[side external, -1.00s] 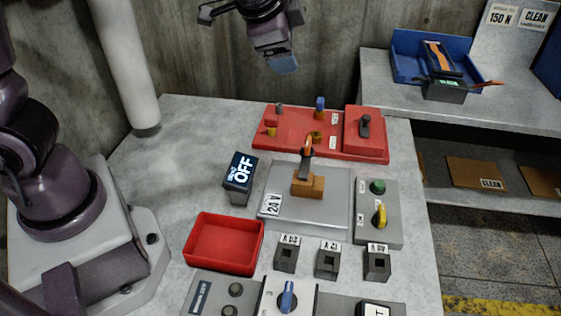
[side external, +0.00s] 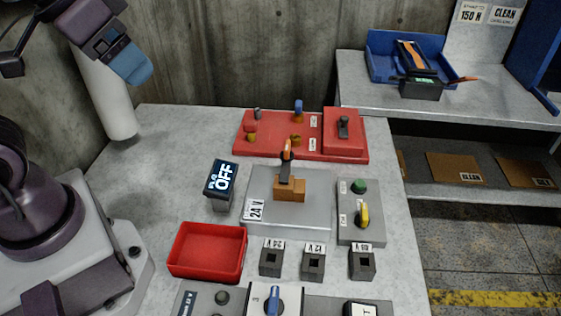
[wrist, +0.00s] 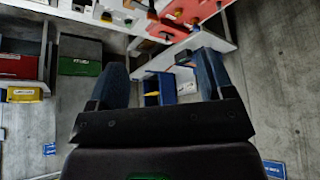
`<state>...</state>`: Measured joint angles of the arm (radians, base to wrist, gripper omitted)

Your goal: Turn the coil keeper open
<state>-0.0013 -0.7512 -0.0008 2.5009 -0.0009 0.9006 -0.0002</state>
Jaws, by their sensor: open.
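A tan block (side external: 289,190) sits on a grey plate (side external: 318,215) marked 24 V in the side view. My gripper (side external: 135,68) is high at the upper left, well apart from the block and touching nothing. In the wrist view my gripper (wrist: 161,75) shows two blue fingers spread wide with nothing held between them. The tan block is not clearly identifiable in the wrist view.
A red panel (side external: 270,143) with small posts lies behind the plate. A display reading OFF (side external: 221,180) and a red tray (side external: 207,250) are left of it. A grey box (side external: 350,232) with green button and yellow knob is right. Several square sockets (side external: 313,262) stand in front.

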